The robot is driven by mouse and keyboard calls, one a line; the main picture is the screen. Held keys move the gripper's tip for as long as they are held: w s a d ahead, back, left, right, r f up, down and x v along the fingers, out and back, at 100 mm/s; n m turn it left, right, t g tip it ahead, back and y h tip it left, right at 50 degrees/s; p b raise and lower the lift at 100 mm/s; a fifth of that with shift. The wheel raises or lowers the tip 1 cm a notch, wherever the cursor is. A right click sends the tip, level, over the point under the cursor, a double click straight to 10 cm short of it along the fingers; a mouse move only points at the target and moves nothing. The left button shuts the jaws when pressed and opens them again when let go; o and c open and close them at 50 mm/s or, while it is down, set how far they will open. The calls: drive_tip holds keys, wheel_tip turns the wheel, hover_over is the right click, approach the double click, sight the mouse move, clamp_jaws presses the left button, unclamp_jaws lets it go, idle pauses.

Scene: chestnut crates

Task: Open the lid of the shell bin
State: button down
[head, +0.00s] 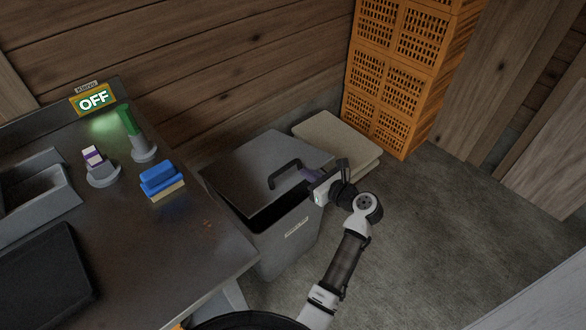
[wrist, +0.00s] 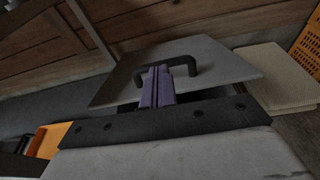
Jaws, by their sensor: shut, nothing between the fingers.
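The shell bin (head: 292,246) is a grey box on the floor to the right of the table, with a small label on its front. Its flat grey lid (head: 250,170) is partly raised, and a dark gap shows below its front edge. The lid has a black handle (head: 284,172), which also shows in the wrist view (wrist: 192,62). My gripper (head: 306,173) is shut and empty, close to the handle at the lid's right side. In the wrist view its purple fingers (wrist: 157,85) are together in front of the handle. Whether they touch the handle or lid, I cannot tell.
The metal table (head: 190,245) at left holds a blue and yellow sponge (head: 161,182), a green-handled tool (head: 130,125), a grey tray and an "OFF" sign (head: 93,99). Orange crates (head: 400,85) and folded beige sacks (head: 335,138) stand behind. The floor at right is clear.

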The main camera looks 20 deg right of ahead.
sight(286, 166)
drive_tip(key=x, duration=0.9)
drive_tip(key=shift+w+p, duration=0.1)
drive_tip(key=shift+p, duration=0.2)
drive_tip(key=shift+w+a+r+p, duration=0.1)
drive_tip(key=shift+w+r+p, duration=0.1)
drive_tip(key=shift+r+p, duration=0.2)
drive_tip(key=shift+w+a+r+g+p, duration=0.2)
drive_tip(key=shift+w+r+g+p, duration=0.3)
drive_tip(key=shift+r+p, duration=0.35)
drive_tip(key=shift+f, duration=0.1)
idle(1.2)
